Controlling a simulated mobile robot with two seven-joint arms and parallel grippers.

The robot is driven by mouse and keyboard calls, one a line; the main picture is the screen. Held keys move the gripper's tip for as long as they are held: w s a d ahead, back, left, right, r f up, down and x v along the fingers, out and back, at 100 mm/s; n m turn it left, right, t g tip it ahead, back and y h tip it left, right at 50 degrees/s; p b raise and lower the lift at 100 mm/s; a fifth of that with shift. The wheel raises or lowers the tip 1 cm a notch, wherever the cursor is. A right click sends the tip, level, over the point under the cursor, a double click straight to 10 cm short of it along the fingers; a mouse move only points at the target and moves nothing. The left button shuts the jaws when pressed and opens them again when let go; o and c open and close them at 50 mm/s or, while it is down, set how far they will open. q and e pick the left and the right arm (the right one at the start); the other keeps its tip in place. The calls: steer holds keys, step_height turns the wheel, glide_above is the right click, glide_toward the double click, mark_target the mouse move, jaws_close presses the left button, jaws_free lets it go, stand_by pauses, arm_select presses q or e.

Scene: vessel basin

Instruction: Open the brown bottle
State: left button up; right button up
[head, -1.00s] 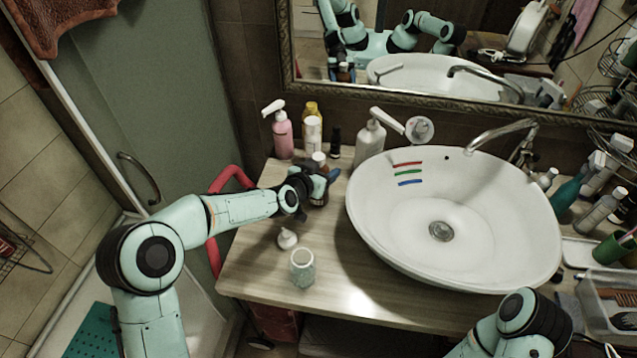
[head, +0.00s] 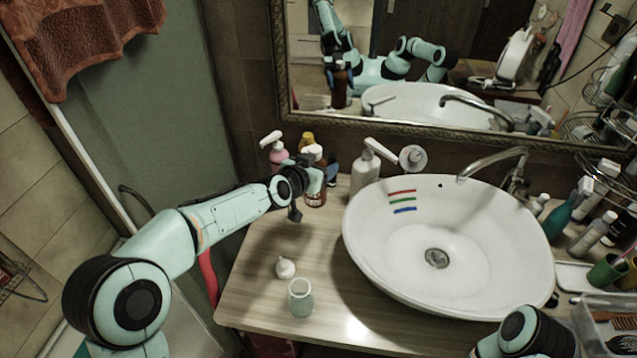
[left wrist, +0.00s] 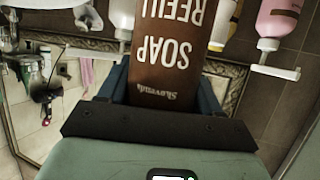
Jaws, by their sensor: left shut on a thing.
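The brown bottle (head: 316,196) has a white cap (head: 313,152) on top and stands roughly upright in my left gripper (head: 312,178) above the back left of the counter. In the left wrist view the brown bottle (left wrist: 163,75) sits between the blue fingers, its "SOAP REFILL" print upside down. My left gripper (left wrist: 160,100) is shut on its body. The bottle's top is outside the left wrist view. Part of my right arm shows at the bottom right of the head view, but its gripper is not visible.
A pink pump bottle (head: 278,158), a yellow bottle (head: 306,138) and a white pump bottle (head: 365,175) stand along the wall. A small white lid (head: 285,267) and a pale jar (head: 300,297) are on the front left counter. The basin (head: 380,268) fills the middle.

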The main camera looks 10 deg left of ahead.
arm_select(q)
step_height(320, 180, up, 8)
steer(key=shift+w+f+p, duration=0.1)
steer(key=shift+w+p, duration=0.05)
steer(key=shift+p, duration=0.9)
arm_select(e)
steer(key=w+r, duration=0.3)
steer(key=shift+r, duration=0.25)
arm_select(q)
steer(key=o, duration=0.3)
steer(key=c, duration=0.6)
steer(key=shift+f, duration=0.1)
arm_select(e)
steer(key=shift+s, duration=0.15)
